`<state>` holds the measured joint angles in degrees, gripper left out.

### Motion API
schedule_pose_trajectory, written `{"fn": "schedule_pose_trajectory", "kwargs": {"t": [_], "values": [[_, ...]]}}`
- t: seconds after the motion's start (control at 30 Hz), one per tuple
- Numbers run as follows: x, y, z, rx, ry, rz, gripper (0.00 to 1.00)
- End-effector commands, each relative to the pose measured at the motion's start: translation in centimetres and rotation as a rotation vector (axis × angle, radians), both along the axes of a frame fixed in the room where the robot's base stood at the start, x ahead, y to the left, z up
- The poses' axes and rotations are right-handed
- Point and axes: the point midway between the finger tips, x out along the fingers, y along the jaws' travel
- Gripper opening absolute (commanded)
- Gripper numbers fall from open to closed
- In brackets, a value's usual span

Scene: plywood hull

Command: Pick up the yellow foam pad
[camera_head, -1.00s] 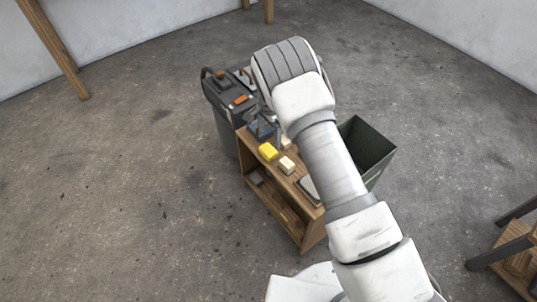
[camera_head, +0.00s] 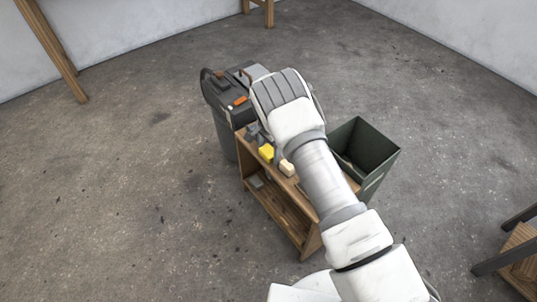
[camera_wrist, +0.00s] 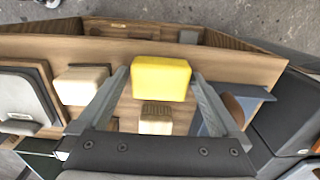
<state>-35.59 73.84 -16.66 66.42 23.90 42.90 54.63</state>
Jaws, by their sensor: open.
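The yellow foam pad (camera_head: 266,153) lies on top of a small wooden shelf unit (camera_head: 243,158), near its far end. In the wrist view the yellow foam pad (camera_wrist: 160,78) is a plain block in the upper middle. My gripper (camera_wrist: 160,82) is open, with one finger on each side of the pad as seen from the wrist. I cannot tell whether the fingers are down at the pad's height or still above it.
A cream block (camera_wrist: 80,86) lies left of the pad, outside my left finger. A brush-like block (camera_wrist: 156,120) with dark bristles lies below the pad. A blue-grey item (camera_wrist: 232,108) is close to the right finger. A dark bin (camera_head: 222,110) and a green bin (camera_head: 378,160) flank the shelf.

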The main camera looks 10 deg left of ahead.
Motion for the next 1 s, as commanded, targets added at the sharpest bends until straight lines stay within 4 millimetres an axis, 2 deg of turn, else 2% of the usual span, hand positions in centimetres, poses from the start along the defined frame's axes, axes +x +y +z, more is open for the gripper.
{"fn": "schedule_pose_trajectory", "kwargs": {"t": [0.03, 0.07, 0.4, 0.77, 1.0], "values": [[0.0, 0.0, 0.0, 0.000, 0.000, 0.000, 0.95], [0.0, 0.0, 0.0, 0.000, 0.000, 0.000, 0.89], [0.0, 0.0, 0.0, -0.001, 0.001, 0.000, 0.29], [0.0, 0.0, 0.8, 0.000, 0.000, 0.001, 0.29], [0.1, 0.1, 4.2, 0.001, -0.001, 0.001, 0.29]]}}
